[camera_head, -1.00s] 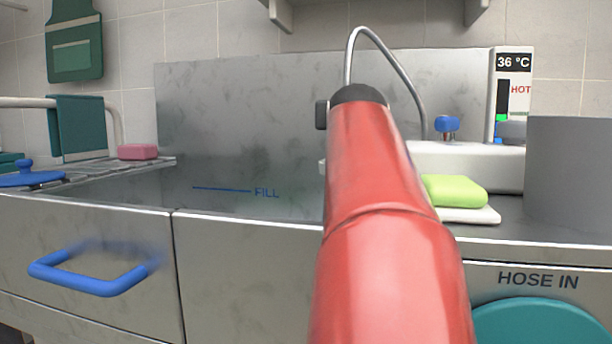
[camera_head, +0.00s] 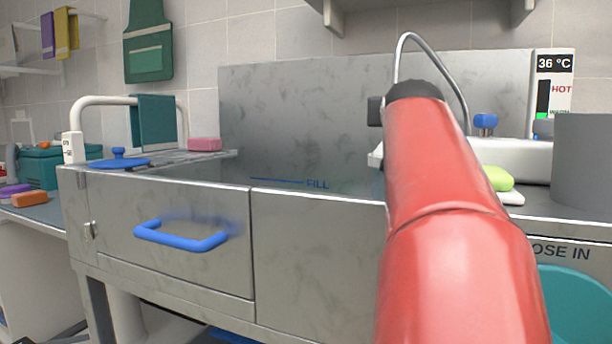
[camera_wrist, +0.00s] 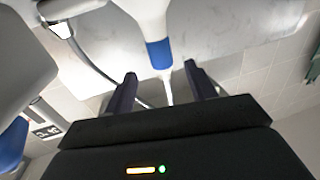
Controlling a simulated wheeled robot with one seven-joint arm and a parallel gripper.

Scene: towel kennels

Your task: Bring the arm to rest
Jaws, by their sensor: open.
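My red arm (camera_head: 450,220) rises at the right of the head view and hides part of the steel tub and counter behind it. My gripper (camera_wrist: 160,80) shows in the wrist view with its two dark fingers apart. A white spout-like part with a blue band (camera_wrist: 159,54) shows beyond the fingers, and I cannot tell its distance from them. Nothing is seen held between the fingers. In the head view the gripper is hidden behind my arm.
The steel tub (camera_head: 300,120) has a drawer front with a blue handle (camera_head: 182,236). A pink soap (camera_head: 204,144) and blue lid (camera_head: 118,160) lie on the left rack. A green sponge (camera_head: 498,178) and grey cylinder (camera_head: 582,160) stand right. A side counter (camera_head: 45,212) is far left.

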